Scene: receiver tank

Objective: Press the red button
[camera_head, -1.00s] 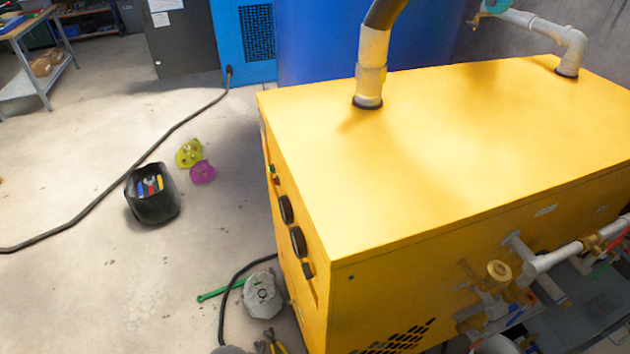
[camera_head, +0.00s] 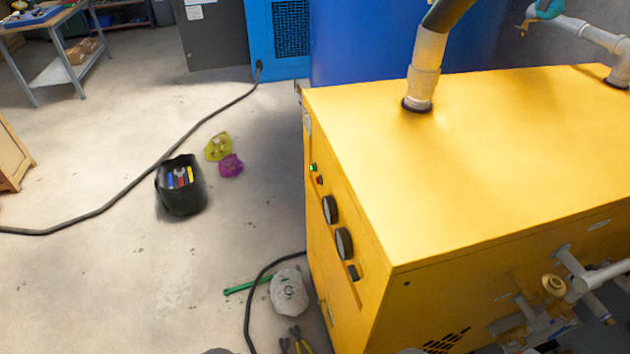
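A small red button (camera_head: 320,180) is on the left side panel of the yellow machine (camera_head: 480,150). It sits just below a small green button or light (camera_head: 313,167), which looks lit. Two round black gauges (camera_head: 337,227) and a black switch (camera_head: 353,272) are lower on the same panel. The panel is seen at a steep angle, so the red button is small. Neither gripper can be made out in the head view.
A black cable (camera_head: 130,190) runs across the floor. A black tool bucket (camera_head: 180,187), yellow (camera_head: 218,147) and magenta (camera_head: 231,165) items, a green tool (camera_head: 247,286), a whitish lump (camera_head: 289,292) and pliers (camera_head: 297,341) lie left of the machine. The floor further left is mostly clear.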

